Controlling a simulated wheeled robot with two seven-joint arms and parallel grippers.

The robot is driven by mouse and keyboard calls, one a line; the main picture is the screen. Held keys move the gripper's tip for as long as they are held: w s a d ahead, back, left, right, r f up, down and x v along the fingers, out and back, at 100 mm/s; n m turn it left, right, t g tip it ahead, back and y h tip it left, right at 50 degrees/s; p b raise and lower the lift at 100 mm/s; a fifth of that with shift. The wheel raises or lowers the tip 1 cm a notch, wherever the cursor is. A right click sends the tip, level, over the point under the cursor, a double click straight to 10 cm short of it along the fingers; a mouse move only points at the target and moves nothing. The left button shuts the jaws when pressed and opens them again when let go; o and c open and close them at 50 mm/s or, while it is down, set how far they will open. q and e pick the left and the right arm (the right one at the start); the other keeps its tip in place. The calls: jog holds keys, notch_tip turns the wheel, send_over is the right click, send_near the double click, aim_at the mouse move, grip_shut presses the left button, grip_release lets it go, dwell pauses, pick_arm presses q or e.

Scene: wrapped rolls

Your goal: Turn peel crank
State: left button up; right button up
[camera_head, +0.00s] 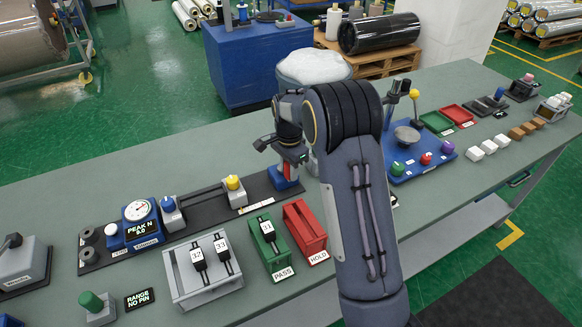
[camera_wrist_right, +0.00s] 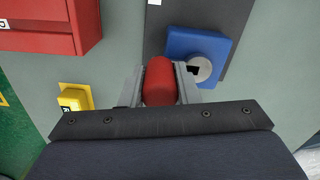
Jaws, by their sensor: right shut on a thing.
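The peel tester is a long dark base plate (camera_head: 205,207) on the grey bench. At its left end are a round gauge (camera_head: 138,208) and a blue display reading "PEAK N 0.0". At its right end is a blue block (camera_head: 281,180), with a grey round hub (camera_wrist_right: 201,70) in the wrist view. My right gripper (camera_wrist_right: 160,88) is shut on the red crank handle (camera_wrist_right: 159,80) beside this block. In the head view the gripper (camera_head: 288,163) is over the plate's right end, and the arm hides part of that area. My left gripper is out of view.
A green PASS tray (camera_head: 268,248) and red HOLD tray (camera_head: 304,228) stand in front of the tester. A grey rack (camera_head: 185,285) holds tagged samples. A white-filled bin (camera_head: 313,66) stands behind the bench. A blue tray (camera_head: 425,162) with coloured knobs is right of my arm.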

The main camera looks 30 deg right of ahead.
jog(key=shift+w+r, duration=0.1)
dwell(0.4)
jog(key=o, duration=1)
jog(key=shift+c, duration=0.2)
notch_tip(320, 180, up, 7)
jog(key=shift+r+b, duration=0.1)
jog(key=shift+b, duration=0.3)
jog(key=shift+r, duration=0.25)
